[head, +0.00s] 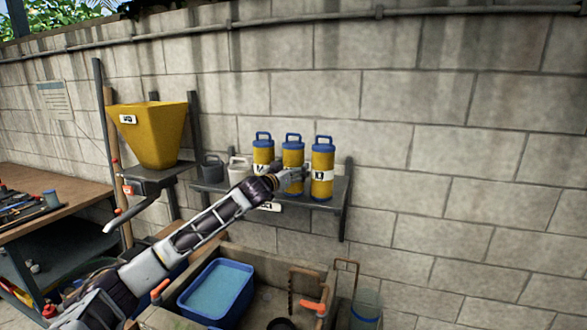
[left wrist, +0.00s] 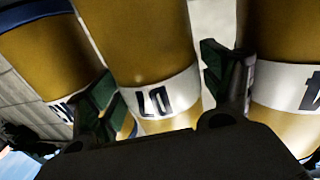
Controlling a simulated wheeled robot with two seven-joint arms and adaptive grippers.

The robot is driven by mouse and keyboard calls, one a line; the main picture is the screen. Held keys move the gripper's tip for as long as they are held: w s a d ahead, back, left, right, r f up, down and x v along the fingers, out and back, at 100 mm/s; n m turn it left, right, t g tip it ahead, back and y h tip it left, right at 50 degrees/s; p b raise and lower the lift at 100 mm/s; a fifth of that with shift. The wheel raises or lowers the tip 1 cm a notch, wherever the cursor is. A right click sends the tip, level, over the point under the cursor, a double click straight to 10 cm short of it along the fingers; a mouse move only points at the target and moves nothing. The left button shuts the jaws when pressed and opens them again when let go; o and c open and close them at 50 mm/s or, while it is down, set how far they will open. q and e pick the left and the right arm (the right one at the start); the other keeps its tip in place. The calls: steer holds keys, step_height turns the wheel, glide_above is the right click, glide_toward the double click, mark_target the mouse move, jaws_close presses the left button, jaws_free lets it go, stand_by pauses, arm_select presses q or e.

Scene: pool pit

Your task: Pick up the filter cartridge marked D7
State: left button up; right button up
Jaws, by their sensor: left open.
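Three yellow filter cartridges with blue caps, handles and white label bands stand in a row on a wall shelf: left (head: 262,152), middle (head: 292,154), right (head: 322,160). My left gripper (head: 297,178) is open in front of the middle one, hiding part of its label. In the left wrist view the open fingers (left wrist: 158,80) lie either side of the middle cartridge (left wrist: 140,40), whose label seems inverted and may read D7. A neighbouring cartridge shows on the left (left wrist: 45,55) and another on the right (left wrist: 285,35). Contact cannot be told. My right gripper is out of view.
The shelf (head: 338,190) also holds a dark jug (head: 212,168) and a white jug (head: 238,168). A yellow hopper (head: 150,132) stands left. Below are a blue tub (head: 218,290) and a basin. A workbench (head: 70,190) stands far left.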

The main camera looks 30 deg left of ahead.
arm_select(q)
steer(key=shift+w, duration=0.5)
steer(key=shift+c, duration=0.5)
steer(key=c, duration=0.9)
